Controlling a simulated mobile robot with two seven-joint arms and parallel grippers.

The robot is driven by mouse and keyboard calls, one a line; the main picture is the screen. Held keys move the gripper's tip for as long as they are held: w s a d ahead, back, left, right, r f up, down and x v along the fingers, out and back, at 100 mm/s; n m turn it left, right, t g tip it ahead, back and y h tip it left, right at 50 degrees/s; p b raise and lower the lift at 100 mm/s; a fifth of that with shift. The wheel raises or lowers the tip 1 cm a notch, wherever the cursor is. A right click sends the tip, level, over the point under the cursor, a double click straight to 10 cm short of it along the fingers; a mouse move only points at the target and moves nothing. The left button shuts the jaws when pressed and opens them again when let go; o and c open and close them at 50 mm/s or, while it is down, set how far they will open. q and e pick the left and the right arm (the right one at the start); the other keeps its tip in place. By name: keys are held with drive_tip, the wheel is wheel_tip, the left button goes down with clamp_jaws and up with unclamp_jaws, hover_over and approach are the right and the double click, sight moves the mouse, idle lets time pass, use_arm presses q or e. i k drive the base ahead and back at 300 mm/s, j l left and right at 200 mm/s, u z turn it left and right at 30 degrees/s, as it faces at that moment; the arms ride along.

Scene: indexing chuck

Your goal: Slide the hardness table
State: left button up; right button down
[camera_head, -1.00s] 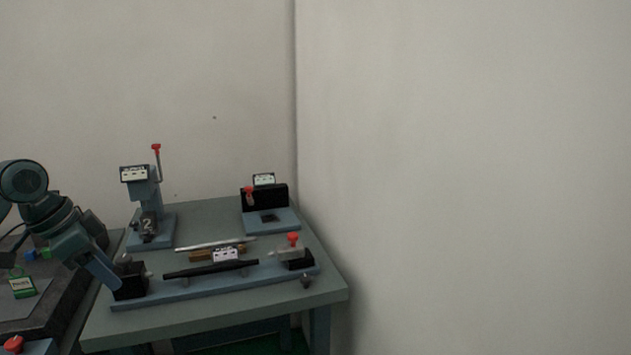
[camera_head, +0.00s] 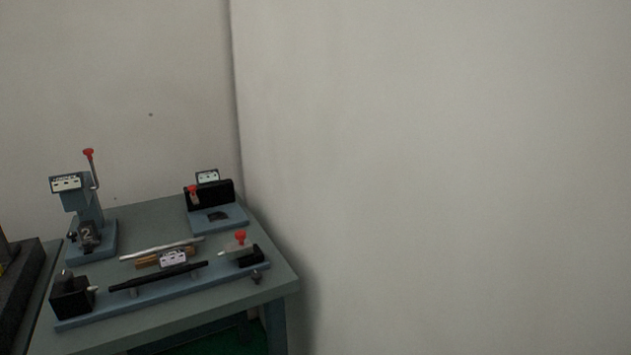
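A blue-grey table (camera_head: 190,318) stands in the corner at the lower left. A press-like stand (camera_head: 90,215) with a red-knobbed lever and a dark block marked "2" stands at its back left. It may be a hardness tester, but its label is too small to read. A low blue-grey base with a black back plate (camera_head: 215,192) and a red knob stands at the back right. Which part is the hardness table, I cannot tell. Neither of my grippers is in view.
A long blue-grey rail (camera_head: 165,300) along the table's front carries a black block (camera_head: 72,297), a black bar (camera_head: 160,276) and a red-knobbed end piece (camera_head: 240,238). A silver rod (camera_head: 160,249) lies behind. A dark slab (camera_head: 22,290) is at the far left. Bare walls close the right.

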sight(88, 246)
drive_tip(key=u, duration=1.3)
drive_tip(key=l+z, duration=0.1)
